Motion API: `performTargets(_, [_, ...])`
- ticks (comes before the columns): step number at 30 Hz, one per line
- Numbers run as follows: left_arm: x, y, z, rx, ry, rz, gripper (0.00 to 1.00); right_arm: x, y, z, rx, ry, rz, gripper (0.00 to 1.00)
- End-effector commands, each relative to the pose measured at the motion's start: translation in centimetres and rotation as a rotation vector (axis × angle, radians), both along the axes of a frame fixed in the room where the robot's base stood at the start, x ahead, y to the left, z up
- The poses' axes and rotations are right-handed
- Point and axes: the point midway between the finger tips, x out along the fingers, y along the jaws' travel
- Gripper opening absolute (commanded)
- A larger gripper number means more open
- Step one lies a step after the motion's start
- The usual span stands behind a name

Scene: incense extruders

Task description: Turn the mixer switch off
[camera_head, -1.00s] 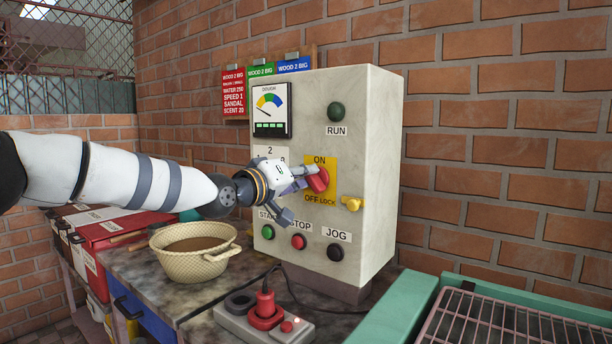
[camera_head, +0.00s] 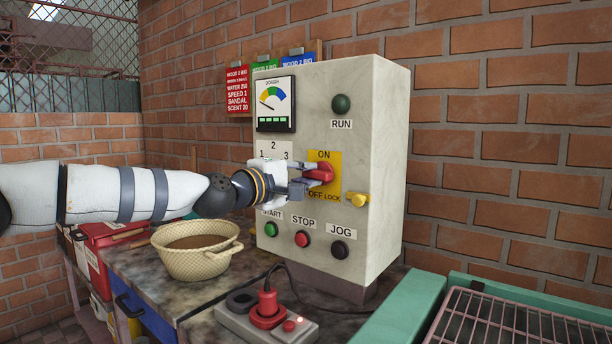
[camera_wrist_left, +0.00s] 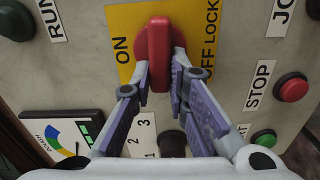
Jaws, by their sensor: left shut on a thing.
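The red mixer switch handle (camera_head: 320,173) sits on a yellow plate (camera_head: 325,187) marked ON at the top and OFF LOCK at the bottom, on the control box front. The handle stands sideways between the two labels. My left gripper (camera_head: 306,182) comes from the left and is shut on the handle. In the left wrist view the red handle (camera_wrist_left: 159,45) lies between my two fingers (camera_wrist_left: 162,85), one on each side. My right gripper is not in view.
A yellow lock piece (camera_head: 357,200) sticks out right of the plate. START, STOP (camera_head: 302,239) and JOG (camera_head: 339,248) buttons sit below my gripper. A basket bowl (camera_head: 196,250) and a power strip with a red plug (camera_head: 267,310) are on the table.

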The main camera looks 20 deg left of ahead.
Motion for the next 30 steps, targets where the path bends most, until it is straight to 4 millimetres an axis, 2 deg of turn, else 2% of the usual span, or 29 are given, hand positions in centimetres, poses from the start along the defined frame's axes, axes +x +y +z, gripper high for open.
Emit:
performTargets(22, [-0.04, -0.21, -0.28, -0.068, 0.029, -0.005, 0.0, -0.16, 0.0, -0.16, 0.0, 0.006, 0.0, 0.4])
performTargets(23, [-0.04, -0.21, -0.28, -0.068, 0.029, -0.005, 0.22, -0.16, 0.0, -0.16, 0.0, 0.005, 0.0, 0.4])
performTargets(24, [-0.04, -0.2, -0.27, -0.068, 0.029, -0.005, 0.31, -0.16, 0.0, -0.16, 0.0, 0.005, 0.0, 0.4])
performTargets(25, [-0.03, -0.18, -0.27, -0.067, 0.029, -0.005, 0.35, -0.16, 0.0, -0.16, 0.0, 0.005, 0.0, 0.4])
performTargets(30, [-0.02, -0.1, -0.2, -0.067, 0.027, -0.003, 0.35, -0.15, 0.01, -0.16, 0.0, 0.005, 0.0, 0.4])
